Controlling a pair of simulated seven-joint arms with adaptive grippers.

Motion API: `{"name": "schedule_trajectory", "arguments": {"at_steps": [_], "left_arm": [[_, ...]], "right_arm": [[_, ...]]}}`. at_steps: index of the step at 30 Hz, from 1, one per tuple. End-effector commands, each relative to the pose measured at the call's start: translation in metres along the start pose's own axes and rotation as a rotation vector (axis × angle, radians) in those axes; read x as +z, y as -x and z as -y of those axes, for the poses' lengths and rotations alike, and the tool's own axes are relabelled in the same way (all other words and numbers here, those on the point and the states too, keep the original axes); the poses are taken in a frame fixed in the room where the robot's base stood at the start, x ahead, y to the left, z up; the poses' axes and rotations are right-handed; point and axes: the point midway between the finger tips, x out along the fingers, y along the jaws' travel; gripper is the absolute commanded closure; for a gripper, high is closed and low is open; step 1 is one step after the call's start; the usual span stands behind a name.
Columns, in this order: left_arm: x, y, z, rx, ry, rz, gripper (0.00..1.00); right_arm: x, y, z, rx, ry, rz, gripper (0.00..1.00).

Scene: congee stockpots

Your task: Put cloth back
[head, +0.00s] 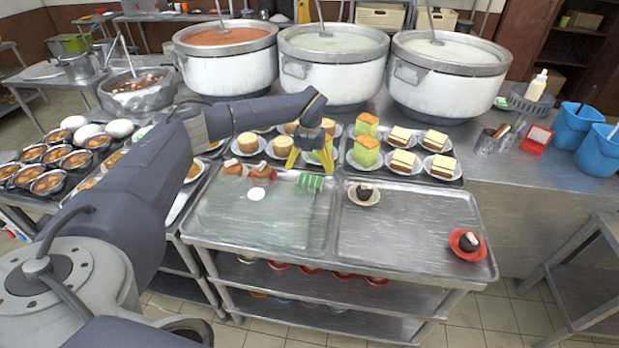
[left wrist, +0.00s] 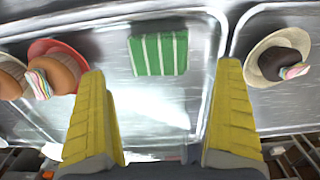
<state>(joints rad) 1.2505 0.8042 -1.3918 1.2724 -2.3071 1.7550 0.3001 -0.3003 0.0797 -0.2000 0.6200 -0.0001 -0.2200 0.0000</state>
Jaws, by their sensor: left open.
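A green cloth with white stripes (head: 310,183) lies in the left tray of the metal cart, near that tray's far right corner. In the left wrist view the cloth (left wrist: 158,55) shows flat on the tray, ahead of and between my finger tips. My left gripper (head: 309,163) is open and empty, with yellow fingers pointing down above the far edge of the tray by the cloth. The fingers (left wrist: 160,78) are wide apart and appear clear of the cloth. My right gripper is not in view.
Brown pastries (head: 258,172) sit left of the cloth. A dark cake on a cream saucer (head: 364,203) and another on a red saucer (head: 480,239) stand in the right tray. Plated cakes and large stockpots (head: 333,78) line the counter behind. The left tray's front is clear.

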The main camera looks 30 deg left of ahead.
Motion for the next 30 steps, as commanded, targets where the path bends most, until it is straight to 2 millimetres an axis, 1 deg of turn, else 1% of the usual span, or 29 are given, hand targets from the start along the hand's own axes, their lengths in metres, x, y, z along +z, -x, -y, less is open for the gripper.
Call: {"name": "schedule_trajectory", "arguments": {"at_steps": [1,6,12,18,30], "left_arm": [[0.001,0.010,0.000,0.000,-0.001,0.003,0.00],[0.000,0.034,-0.001,0.001,0.001,0.002,0.00],[0.000,0.050,0.000,0.001,-0.001,0.001,0.00],[0.000,0.054,0.000,0.001,0.000,-0.001,0.00],[0.000,0.054,0.000,0.001,0.000,0.000,0.00]], "right_arm": [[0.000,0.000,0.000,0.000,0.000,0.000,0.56],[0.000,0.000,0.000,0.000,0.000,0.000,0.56],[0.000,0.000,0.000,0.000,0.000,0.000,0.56],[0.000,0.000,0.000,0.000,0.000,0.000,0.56],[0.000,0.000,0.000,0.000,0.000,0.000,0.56]]}}
